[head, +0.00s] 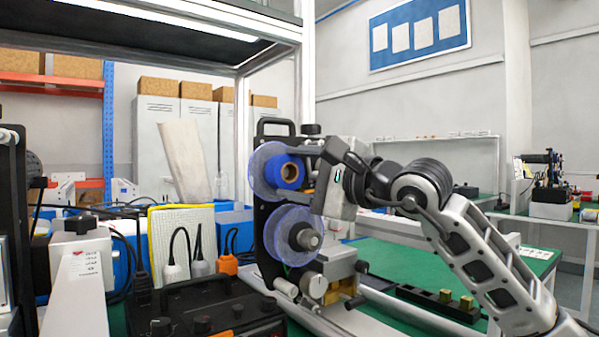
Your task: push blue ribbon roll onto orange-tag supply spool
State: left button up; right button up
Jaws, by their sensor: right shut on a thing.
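The blue ribbon roll (290,173), with a brown core, is held level with the upper spool of the black coder unit, in front of that spool's translucent blue disc (262,165). My right gripper (310,172) comes in from the right and is shut on the roll. I cannot tell how far the roll is on the spool's shaft, as the shaft is hidden. No orange tag can be made out on either spool. My left gripper is not in view.
A black control box (205,312) with knobs stands in front of the coder. A black rail with brass pieces (445,296) lies on the green bench (405,258) at right. A metal frame post rises behind.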

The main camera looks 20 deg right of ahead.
jog(key=shift+w+a+p, duration=0.25)
jog(key=shift+w+p, duration=0.1)
jog(key=shift+w, duration=0.35)
jog(key=o, duration=1)
